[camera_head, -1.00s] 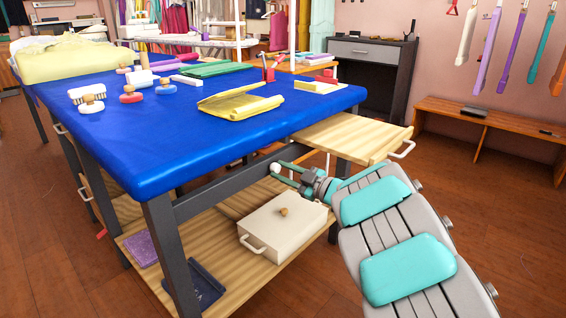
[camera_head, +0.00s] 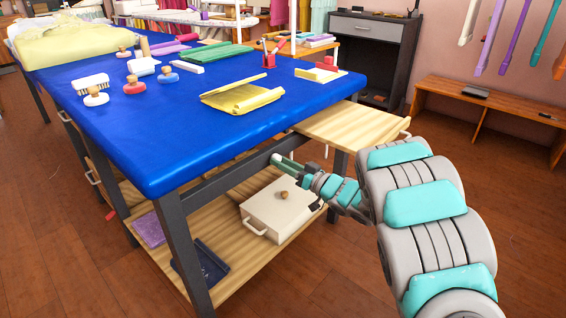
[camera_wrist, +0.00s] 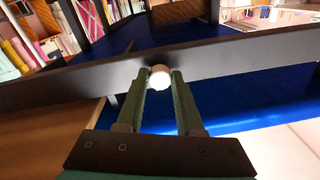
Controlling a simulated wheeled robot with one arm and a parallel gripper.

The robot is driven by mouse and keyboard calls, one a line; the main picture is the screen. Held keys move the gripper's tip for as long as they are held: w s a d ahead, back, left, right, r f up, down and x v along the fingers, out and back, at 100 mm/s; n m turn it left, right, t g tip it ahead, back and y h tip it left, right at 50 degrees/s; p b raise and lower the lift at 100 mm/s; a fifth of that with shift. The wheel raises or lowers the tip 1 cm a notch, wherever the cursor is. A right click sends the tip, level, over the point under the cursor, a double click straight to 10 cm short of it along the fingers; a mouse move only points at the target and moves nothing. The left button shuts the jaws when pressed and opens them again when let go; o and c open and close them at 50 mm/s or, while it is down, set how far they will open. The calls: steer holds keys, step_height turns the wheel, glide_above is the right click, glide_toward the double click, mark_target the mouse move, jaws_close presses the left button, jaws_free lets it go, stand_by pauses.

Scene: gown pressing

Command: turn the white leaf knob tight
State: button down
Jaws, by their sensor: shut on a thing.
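The white leaf knob (camera_wrist: 160,79) is round and sits on the dark rail (camera_wrist: 90,76) under the table's edge in the wrist view. My gripper (camera_wrist: 159,74) has its two green fingers on either side of the knob, near their tips, and is shut on it. In the head view my gripper (camera_head: 279,161) is at the table's dark frame, below the blue top.
The blue-covered table (camera_head: 170,150) carries brushes, a folded yellow cloth (camera_head: 242,98) and other items. A wooden side leaf (camera_head: 345,122) is at its right end. A cream box (camera_head: 283,205) sits on the lower shelf. Open floor lies to the right.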

steer(key=shift+m, duration=0.6)
steer(key=c, duration=0.5)
jaws_free()
steer(key=shift+c, duration=0.2)
steer(key=v, duration=0.7)
steer(key=shift+s+d+b, duration=0.3)
steer(key=shift+b, duration=0.15)
